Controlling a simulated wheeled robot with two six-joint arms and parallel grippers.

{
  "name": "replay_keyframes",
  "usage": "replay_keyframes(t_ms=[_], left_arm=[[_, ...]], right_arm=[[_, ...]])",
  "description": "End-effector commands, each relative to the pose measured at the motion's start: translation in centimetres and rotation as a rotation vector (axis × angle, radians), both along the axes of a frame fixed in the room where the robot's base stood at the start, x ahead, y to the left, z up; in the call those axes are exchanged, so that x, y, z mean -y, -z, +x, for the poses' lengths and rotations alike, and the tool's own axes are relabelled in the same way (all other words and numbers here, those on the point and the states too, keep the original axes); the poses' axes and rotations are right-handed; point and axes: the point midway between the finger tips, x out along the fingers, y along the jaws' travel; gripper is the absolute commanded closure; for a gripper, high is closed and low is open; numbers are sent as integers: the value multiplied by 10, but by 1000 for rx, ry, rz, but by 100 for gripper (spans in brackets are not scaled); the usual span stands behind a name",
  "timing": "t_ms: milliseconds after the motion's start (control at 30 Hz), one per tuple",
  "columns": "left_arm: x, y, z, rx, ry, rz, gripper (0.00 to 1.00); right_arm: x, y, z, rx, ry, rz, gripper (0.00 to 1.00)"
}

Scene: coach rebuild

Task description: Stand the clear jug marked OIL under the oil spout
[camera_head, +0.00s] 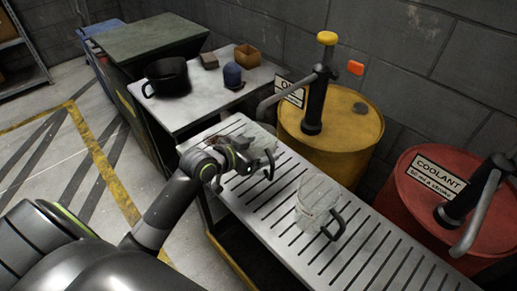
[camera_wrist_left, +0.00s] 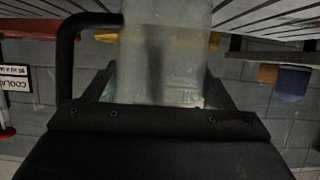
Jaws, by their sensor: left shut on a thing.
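My left gripper (camera_head: 245,163) is shut on a clear jug (camera_head: 258,140) with a dark handle, at the far left part of the slatted bench (camera_head: 372,243). In the left wrist view the jug (camera_wrist_left: 165,50) fills the space between the fingers, its handle to the left. A pale label on it is not legible. The oil spout (camera_head: 277,100) comes from the pump on the yellow drum (camera_head: 335,145) and ends just behind the held jug. I cannot tell whether the jug touches the slats. My right gripper is not in view.
A second clear jug (camera_head: 317,198) with a dark handle stands on the slats to the right. A red coolant drum (camera_head: 465,205) with a pump is at right. A grey table (camera_head: 205,95) holds a black pot (camera_head: 168,76) and small items. The bench's right part is clear.

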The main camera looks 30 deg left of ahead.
Motion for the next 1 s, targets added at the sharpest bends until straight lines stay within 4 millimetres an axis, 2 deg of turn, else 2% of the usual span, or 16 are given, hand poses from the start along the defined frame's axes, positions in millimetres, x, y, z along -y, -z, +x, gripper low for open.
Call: replay_keyframes(t_ms=[167, 200, 367, 733, 867, 1000], left_arm=[[0, 2, 0, 1, 0, 0, 48], [0, 2, 0, 0, 0, 0, 21], [0, 2, 0, 0, 0, 0, 1], [0, -2, 0, 0, 0, 1, 1], [-8, -9, -19, 0, 0, 6, 1], [-17, -21, -46, -2, 1, 8, 1]], right_arm=[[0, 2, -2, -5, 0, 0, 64], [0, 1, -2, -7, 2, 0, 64], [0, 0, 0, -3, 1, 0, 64], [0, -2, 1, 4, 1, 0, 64], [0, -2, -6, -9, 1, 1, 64], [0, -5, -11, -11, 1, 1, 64]])
